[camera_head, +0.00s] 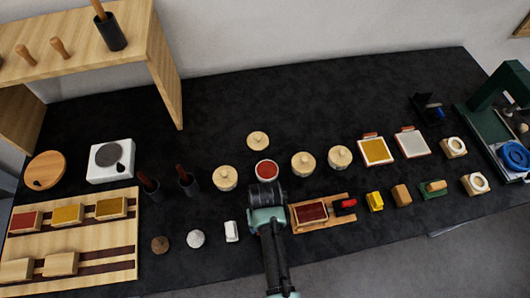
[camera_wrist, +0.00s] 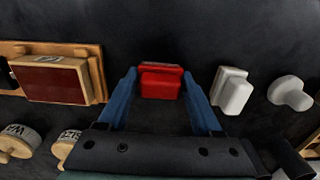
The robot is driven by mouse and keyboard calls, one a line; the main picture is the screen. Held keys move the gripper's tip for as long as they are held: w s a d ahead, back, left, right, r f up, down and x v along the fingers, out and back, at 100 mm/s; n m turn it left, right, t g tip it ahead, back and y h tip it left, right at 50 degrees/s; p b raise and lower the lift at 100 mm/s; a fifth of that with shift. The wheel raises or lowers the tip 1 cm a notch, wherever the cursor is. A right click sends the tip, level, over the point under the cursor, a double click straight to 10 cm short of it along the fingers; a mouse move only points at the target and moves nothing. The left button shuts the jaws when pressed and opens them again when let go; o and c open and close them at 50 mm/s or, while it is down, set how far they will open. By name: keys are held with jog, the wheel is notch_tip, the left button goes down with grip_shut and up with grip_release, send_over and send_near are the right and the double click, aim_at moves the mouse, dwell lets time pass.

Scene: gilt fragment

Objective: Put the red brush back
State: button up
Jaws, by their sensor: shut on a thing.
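My gripper (camera_wrist: 160,82) has two blue fingers, one on each side of a red block-shaped thing, which looks like the red brush (camera_wrist: 160,83). The fingers are shut on it. In the head view my gripper (camera_head: 266,215) points down at the black table, just left of a wooden tray (camera_head: 342,222); the held brush is hidden there by my arm. Whether the brush touches the table cannot be told. A red-and-black thing (camera_head: 345,204) lies at the tray's right end, beside a dark red pad (camera_head: 310,213).
A white block (camera_head: 231,231) stands left of my gripper. It shows right of the brush in the wrist view (camera_wrist: 231,90). Lidded round pots (camera_head: 303,162) stand behind. Yellow (camera_head: 375,201) and tan (camera_head: 401,194) blocks stand right. A wooden rack (camera_head: 125,229) is at left. Table behind the pots is clear.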

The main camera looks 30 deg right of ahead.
jog(key=o, duration=1.3)
notch_tip(320, 180, up, 12)
jog(key=shift+r, duration=0.15)
